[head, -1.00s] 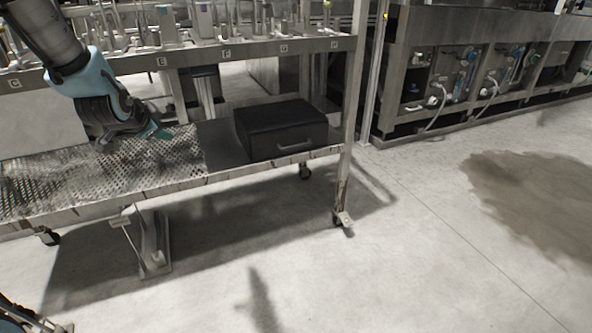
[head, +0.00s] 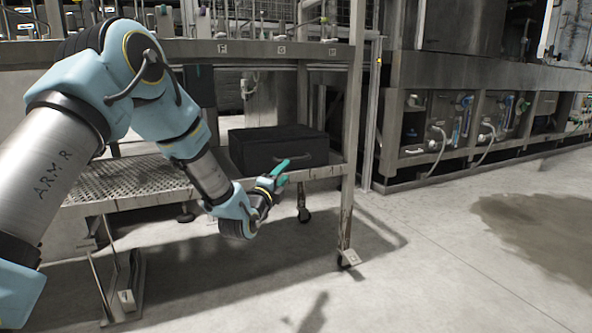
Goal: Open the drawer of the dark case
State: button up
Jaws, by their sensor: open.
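The dark case (head: 262,143) is a black box on the right part of the cart's lower shelf. Its front face carries a handle, now partly hidden behind my gripper. The drawer looks shut. My gripper (head: 284,173) has green fingers. It is open and empty, in front of the case near the handle. I cannot tell whether a finger touches the handle.
The lower shelf (head: 118,184) has a perforated metal top left of the case. The cart's metal post (head: 350,140) rises just right of the case. A crowded upper shelf (head: 270,50) hangs above. The concrete floor (head: 420,265) in front is clear. Machinery (head: 470,70) stands at the right.

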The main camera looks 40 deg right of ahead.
aim_at(296, 160)
jog(key=shift+b+x, duration=1.65)
jog(key=shift+x, duration=3.45)
jog(key=shift+r, duration=0.1)
jog(key=shift+a, duration=0.1)
grip_shut()
